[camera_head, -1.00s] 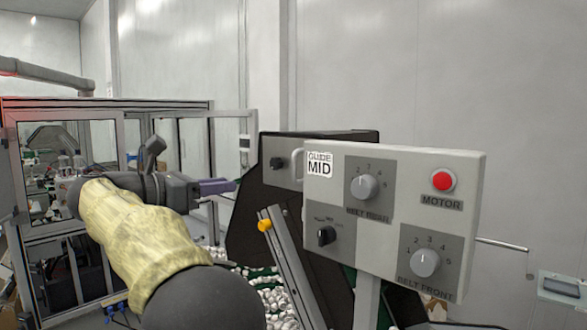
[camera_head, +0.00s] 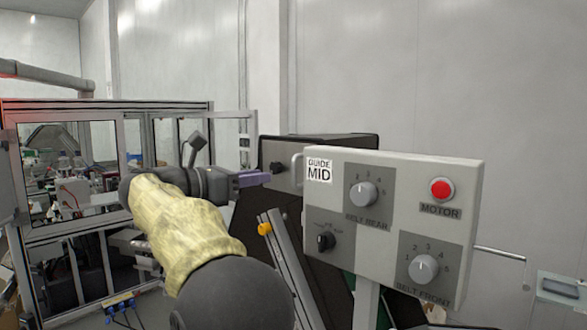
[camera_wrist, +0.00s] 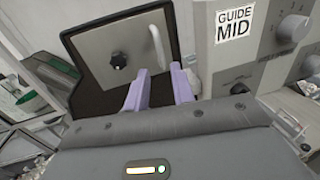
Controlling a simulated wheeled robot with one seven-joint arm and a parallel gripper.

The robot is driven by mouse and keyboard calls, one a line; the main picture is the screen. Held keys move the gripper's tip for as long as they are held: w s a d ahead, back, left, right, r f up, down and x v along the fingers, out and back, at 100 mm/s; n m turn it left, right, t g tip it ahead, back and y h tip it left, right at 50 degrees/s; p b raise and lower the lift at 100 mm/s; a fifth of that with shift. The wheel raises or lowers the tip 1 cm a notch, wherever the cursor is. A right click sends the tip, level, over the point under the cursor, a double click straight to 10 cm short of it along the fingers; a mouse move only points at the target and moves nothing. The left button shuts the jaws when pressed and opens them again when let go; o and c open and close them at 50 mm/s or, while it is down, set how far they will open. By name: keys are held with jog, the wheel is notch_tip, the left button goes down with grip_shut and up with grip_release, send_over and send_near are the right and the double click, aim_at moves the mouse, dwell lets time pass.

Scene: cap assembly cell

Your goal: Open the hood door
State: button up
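The hood door is a grey metal panel with a black knob (camera_wrist: 118,60) and a pale curved handle (camera_wrist: 155,47), set in a dark hood (camera_wrist: 82,50). In the head view the hood door shows partly behind the control box, with its knob (camera_head: 277,166) and handle (camera_head: 297,169) at its right. My gripper (camera_wrist: 159,70) has two purple fingers spread apart with nothing between them. In the wrist view the handle appears just beyond the fingertips, roughly in line with the gap. My gripper (camera_head: 269,177) points right toward the door in the head view; I see no contact.
A light grey control box (camera_head: 395,215) with dials and a red motor button (camera_head: 441,188) stands close right of the handle. A slanted metal rail (camera_head: 283,262) is below my gripper. A framed machine enclosure (camera_head: 105,103) stands at the left.

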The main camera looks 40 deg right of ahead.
aim_at(292, 171)
jog(key=d+p, duration=0.1)
jog(key=d, duration=0.5)
jog(key=s+d+p, duration=0.1)
jog(key=d, duration=0.2)
jog(key=shift+r+p, duration=0.1)
jog(key=shift+p, duration=0.2)
jog(key=shift+s+d, duration=0.1)
jog(key=shift+d, duration=0.5)
grip_shut()
